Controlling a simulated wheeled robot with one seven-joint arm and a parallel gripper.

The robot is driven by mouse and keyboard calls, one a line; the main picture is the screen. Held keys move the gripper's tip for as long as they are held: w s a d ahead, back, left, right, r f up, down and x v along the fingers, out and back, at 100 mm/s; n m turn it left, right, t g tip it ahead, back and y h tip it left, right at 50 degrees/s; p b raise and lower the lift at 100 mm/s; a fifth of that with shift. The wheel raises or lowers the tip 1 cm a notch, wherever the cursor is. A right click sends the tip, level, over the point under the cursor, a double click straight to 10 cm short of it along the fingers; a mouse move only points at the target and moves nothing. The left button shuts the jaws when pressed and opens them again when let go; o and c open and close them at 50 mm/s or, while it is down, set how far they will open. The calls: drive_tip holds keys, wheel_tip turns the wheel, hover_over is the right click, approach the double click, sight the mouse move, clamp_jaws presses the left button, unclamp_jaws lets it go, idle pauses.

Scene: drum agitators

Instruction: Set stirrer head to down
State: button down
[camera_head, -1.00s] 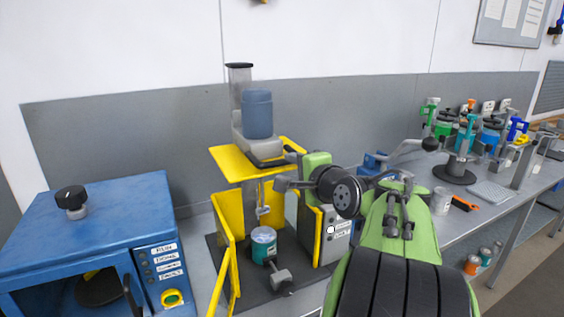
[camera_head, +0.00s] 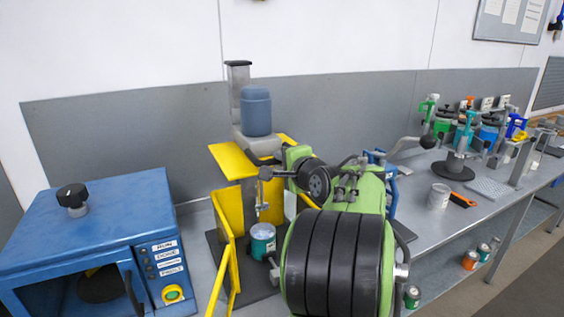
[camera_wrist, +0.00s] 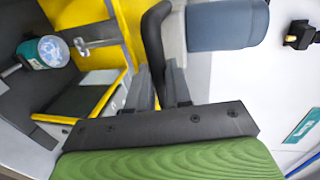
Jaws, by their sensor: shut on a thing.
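The stirrer has a blue-grey motor head (camera_head: 256,110) on a grey column (camera_head: 239,76), above a yellow guard frame (camera_head: 230,160). Its shaft with a paddle (camera_head: 263,203) hangs down, and the paddle sits above a teal can (camera_head: 262,240). In the wrist view the motor head (camera_wrist: 228,25), paddle (camera_wrist: 82,46) and can (camera_wrist: 45,52) appear turned sideways. My gripper (camera_wrist: 163,85) is shut on a black curved handle (camera_wrist: 155,40) beside the stirrer's grey carriage.
A blue cabinet (camera_head: 90,235) with a black knob and labelled buttons stands at the left. An open yellow guard panel (camera_head: 232,265) stands in front of the stirrer. A grey can (camera_head: 438,196) and several clamp stands are on the bench at the right.

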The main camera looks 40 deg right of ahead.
drive_tip(key=shift+f, duration=0.1)
wheel_tip(320, 180, down, 17)
drive_tip(key=b, duration=1.4)
drive_tip(key=shift+f, duration=0.1)
drive_tip(key=c, duration=1.4)
unclamp_jaws()
drive_tip(key=o, duration=0.3)
drive_tip(key=shift+o, duration=0.2)
drive_tip(key=v, duration=1.5)
drive_tip(key=shift+s+a+r, duration=0.15)
drive_tip(key=shift+s+r, duration=0.1)
drive_tip(key=shift+s, duration=0.05)
